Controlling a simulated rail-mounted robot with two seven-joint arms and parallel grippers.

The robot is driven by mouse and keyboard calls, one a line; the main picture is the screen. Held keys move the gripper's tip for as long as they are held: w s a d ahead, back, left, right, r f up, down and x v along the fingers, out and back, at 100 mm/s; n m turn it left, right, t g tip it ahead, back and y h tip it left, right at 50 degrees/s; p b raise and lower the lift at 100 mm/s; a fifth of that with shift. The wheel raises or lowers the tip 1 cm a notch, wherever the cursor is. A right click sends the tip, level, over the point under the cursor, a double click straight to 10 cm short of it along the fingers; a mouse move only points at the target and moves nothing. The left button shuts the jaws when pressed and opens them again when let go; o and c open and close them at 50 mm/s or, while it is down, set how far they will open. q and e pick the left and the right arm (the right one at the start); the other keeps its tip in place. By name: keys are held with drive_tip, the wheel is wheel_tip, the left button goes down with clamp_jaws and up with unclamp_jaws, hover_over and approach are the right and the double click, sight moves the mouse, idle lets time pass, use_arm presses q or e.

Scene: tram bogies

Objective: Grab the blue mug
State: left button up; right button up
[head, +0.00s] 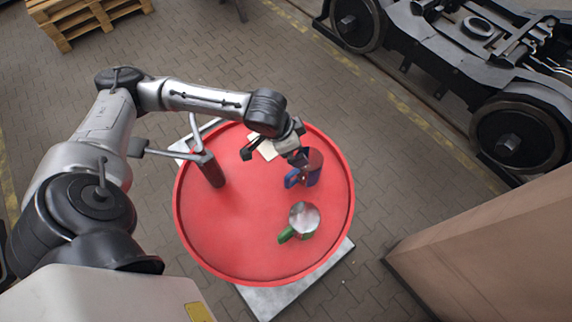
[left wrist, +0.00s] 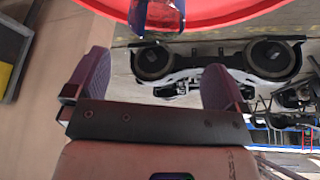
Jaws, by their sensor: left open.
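The blue mug (head: 309,176) stands on the red round table (head: 245,235), near its right side, with its blue handle toward the left. My left gripper (head: 276,154) is open beside the mug's upper left in the head view, with one finger close to its rim. I cannot tell whether they touch. In the left wrist view the open fingers (left wrist: 156,66) are empty. The blue mug (left wrist: 158,14) shows at the top edge there, beyond the fingertips and partly cut off. My right gripper is not in view.
A grey mug with a green handle (head: 304,217) stands just below the blue mug. A dark red cylinder with grey bars (head: 211,172) is at the left of the table. A pale flat item (head: 264,147) lies under the gripper. A brown box (head: 490,250) stands right.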

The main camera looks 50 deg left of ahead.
sight(308, 175)
use_arm(q)
drive_tip(key=shift+d+p+x, duration=0.15)
drive_tip(key=shift+p+x, duration=0.5)
drive_tip(key=shift+x, duration=2.7)
drive_tip(key=shift+d+p+x, duration=0.15)
drive_tip(key=shift+p+x, duration=0.45)
drive_tip(key=shift+x, duration=2.7)
drive_tip(key=shift+w+r, duration=0.1)
drive_tip(key=shift+w, duration=0.05)
drive_tip(key=shift+c, duration=0.5)
drive_tip(key=c, duration=0.7)
